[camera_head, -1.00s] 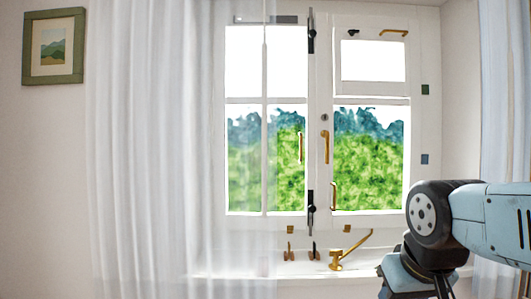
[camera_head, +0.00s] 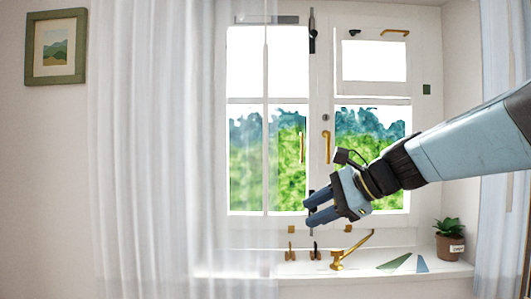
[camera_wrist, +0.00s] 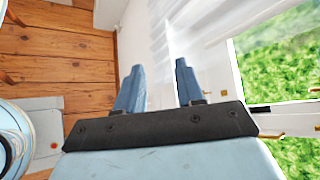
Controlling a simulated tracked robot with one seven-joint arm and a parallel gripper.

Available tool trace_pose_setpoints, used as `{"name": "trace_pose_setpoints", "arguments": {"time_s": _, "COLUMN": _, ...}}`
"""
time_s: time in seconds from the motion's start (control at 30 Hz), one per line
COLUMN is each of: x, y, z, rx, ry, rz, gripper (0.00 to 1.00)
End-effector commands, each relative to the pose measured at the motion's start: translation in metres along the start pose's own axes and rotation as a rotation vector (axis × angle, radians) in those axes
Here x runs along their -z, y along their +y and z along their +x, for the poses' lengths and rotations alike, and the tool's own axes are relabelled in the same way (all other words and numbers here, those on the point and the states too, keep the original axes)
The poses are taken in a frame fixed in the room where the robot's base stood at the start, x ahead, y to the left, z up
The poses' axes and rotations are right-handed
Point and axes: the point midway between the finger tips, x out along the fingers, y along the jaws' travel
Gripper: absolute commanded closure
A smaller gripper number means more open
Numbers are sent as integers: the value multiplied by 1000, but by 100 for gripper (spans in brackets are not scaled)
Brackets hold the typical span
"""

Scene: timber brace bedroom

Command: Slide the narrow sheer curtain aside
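A white sheer curtain (camera_head: 160,150) hangs at the left and its thin right edge overlaps the left window pane. Another white curtain (camera_head: 502,215) shows as a strip at the right edge, partly behind my arm. My gripper (camera_head: 318,208) is in front of the lower middle of the window, pointing left, to the right of the left curtain and apart from it. In the wrist view, my gripper (camera_wrist: 160,85) has its two blue fingers spread with nothing between them. White curtain cloth (camera_wrist: 185,35) shows beyond the fingertips there.
The window (camera_head: 365,130) has brass handles. A brass latch (camera_head: 342,260) rises from the sill (camera_head: 300,269) below my gripper. A potted plant (camera_head: 450,240) stands at the sill's right end. A framed picture (camera_head: 56,46) hangs at the left.

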Motion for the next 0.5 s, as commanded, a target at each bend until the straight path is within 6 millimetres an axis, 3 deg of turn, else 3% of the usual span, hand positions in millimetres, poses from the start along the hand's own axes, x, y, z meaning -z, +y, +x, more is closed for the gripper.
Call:
{"name": "trace_pose_setpoints", "arguments": {"time_s": 0.1, "x": -5, "y": -52, "z": 3, "rx": 104, "ry": -133, "rz": 273, "gripper": 62}}
{"name": "trace_pose_setpoints", "arguments": {"time_s": 0.3, "x": -5, "y": -126, "z": -3, "rx": 229, "ry": -352, "rz": 643, "gripper": 62}}
{"name": "trace_pose_setpoints", "arguments": {"time_s": 0.5, "x": -1, "y": -162, "z": -10, "rx": 282, "ry": -476, "rz": 823, "gripper": 62}}
